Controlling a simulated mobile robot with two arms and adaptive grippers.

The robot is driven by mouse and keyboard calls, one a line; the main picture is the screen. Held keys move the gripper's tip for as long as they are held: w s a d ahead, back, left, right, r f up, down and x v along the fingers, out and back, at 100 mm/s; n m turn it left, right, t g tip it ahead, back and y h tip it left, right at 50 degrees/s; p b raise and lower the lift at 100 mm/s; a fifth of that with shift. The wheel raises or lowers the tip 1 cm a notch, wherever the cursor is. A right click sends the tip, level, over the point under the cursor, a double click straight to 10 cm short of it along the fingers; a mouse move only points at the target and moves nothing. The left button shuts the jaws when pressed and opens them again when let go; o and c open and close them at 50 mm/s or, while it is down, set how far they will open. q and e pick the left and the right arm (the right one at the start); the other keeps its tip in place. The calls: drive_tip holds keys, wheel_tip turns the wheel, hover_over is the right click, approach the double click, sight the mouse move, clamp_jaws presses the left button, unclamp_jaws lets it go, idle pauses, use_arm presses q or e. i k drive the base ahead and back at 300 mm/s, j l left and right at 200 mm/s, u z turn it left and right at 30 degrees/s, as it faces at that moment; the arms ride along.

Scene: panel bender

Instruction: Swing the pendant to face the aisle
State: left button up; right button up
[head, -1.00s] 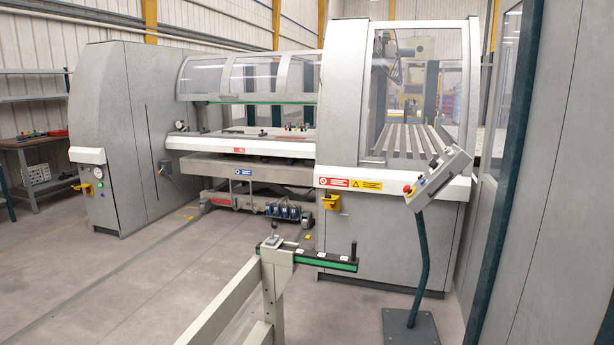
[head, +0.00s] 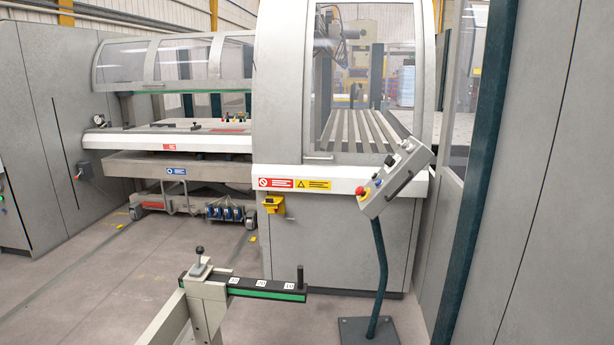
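The pendant (head: 396,180) is a slim grey control box, tilted, at the top of a dark teal post (head: 381,270) that stands on a floor plate (head: 368,332). It carries a red mushroom button, a yellow part, a blue button and a dark handle along its right side. It stands in front of the right end of the panel bender (head: 340,232). Neither of my grippers shows in the head view.
A pale stand (head: 205,303) with a black and green numbered bar and a small lever is in the foreground, left of the pendant. A tall grey cabinet wall (head: 550,200) closes the right side. Open floor (head: 90,290) lies at the left.

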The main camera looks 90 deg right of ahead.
sight(386, 184)
drive_tip(key=l+u, duration=0.2)
drive_tip(key=l, duration=0.35)
drive_tip(key=l+u, duration=0.25)
drive_tip(key=l, duration=0.25)
drive_tip(key=k+l+u, duration=0.2)
drive_tip(key=l, duration=0.75)
drive_tip(key=i+l+z, duration=0.1)
drive_tip(key=l, duration=0.35)
drive_tip(key=z, duration=0.4)
drive_tip(key=i+l+z, duration=0.1)
drive_tip(key=z, duration=0.3)
drive_tip(key=l+z, duration=0.1)
drive_tip(key=z, duration=0.3)
drive_tip(key=i+z, duration=0.1)
drive_tip(key=z, duration=0.35)
